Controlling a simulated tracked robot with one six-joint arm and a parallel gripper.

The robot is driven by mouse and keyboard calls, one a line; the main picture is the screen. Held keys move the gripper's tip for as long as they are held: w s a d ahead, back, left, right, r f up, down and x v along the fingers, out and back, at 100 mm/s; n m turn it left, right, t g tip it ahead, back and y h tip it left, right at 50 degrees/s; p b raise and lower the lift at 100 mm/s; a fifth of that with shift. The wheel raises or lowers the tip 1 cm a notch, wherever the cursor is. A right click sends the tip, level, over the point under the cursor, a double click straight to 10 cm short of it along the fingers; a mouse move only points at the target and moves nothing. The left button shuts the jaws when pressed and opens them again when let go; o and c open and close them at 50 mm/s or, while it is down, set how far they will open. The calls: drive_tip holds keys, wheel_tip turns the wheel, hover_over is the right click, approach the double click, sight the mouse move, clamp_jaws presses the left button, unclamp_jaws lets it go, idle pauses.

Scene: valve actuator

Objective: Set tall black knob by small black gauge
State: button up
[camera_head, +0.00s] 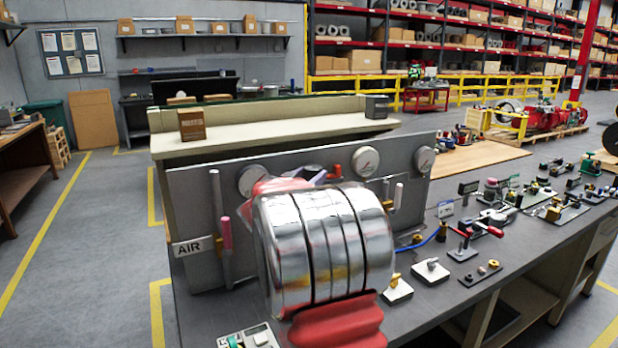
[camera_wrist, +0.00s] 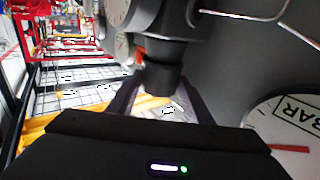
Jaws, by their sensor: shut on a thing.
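In the wrist view, a tall black knob (camera_wrist: 160,82) with a stepped, round body stands out from the grey panel. My gripper (camera_wrist: 157,92) has its dark fingers on either side of the knob and is shut on it. A white-faced gauge (camera_wrist: 278,137) marked BAR, with a red needle, is at the lower right. Part of another gauge (camera_wrist: 116,12) shows at the top. I cannot tell which gauge is the small black one. In the head view my silver and red arm hides most of the gripper and the knob.
In the head view, the grey panel (camera_head: 205,225) carries white-faced gauges (camera_head: 365,161), upright pipes and an AIR label (camera_head: 193,246). It stands on a dark bench (camera_head: 470,300) with several small valves and levers at the right. Thin metal tubing (camera_wrist: 240,15) runs near the knob.

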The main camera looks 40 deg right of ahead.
drive_tip(key=shift+w+a+r+m+g+h, duration=0.1)
drive_tip(key=shift+w+r+m+g+h, duration=0.1)
drive_tip(key=shift+m+g, duration=0.3)
drive_tip(key=shift+w+a+r+m+g+h, duration=0.15)
drive_tip(key=shift+m+g, duration=0.15)
drive_tip(key=shift+g, duration=0.4)
drive_tip(key=o, duration=1.1)
drive_tip(key=shift+d+f, duration=0.15)
drive_tip(key=shift+f, duration=0.05)
drive_tip(key=shift+c, duration=0.2)
drive_tip(key=shift+s+a+f, duration=0.1)
drive_tip(key=shift+s+a, duration=0.05)
drive_tip(key=shift+a, duration=0.4)
drive_tip(key=v, duration=0.7)
